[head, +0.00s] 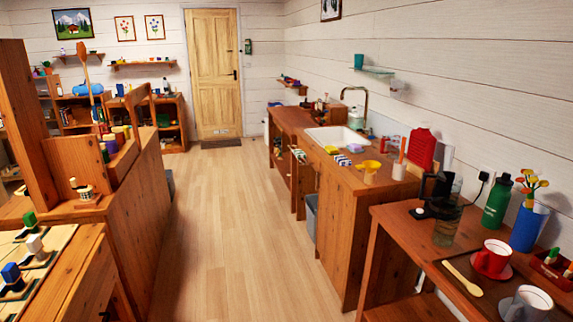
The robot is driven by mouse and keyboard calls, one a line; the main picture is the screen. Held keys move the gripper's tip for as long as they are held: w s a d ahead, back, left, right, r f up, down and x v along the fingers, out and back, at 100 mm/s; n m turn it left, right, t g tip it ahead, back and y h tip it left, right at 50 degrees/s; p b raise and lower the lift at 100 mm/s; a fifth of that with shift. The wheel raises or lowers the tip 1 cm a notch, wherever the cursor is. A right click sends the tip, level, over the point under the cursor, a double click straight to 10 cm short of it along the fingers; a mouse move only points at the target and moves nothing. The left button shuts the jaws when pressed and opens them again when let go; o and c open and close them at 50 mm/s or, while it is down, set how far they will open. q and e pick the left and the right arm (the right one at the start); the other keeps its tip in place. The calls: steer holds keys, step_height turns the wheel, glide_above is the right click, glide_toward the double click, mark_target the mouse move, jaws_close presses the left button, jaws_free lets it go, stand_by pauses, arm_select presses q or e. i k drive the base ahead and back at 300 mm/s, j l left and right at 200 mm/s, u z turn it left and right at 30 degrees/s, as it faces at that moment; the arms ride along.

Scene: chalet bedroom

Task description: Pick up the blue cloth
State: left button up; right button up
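I cannot single out the blue cloth with certainty. A small bluish item (355,148) lies on the counter by the front edge of the white sink (330,139), too small to identify. A dark-and-white patterned piece (342,160) lies just in front of it, beside a yellow item (331,150). A rounded blue bundle (88,89) sits on the shelf unit at the back left; its material is unclear. Neither of my grippers is in view.
A clear wooden floor aisle (220,220) runs to the closed door (213,75). Wooden units flank it on the left. On the right are the sink counter (345,182) and a nearer table (400,228) with a red cup (491,259), green bottle (496,203) and blue vase (527,229).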

mark_target(341, 160)
steer(key=i+j, duration=0.15)
steer(key=i, duration=0.75)
steer(key=i+j, duration=0.15)
steer(key=i, duration=0.75)
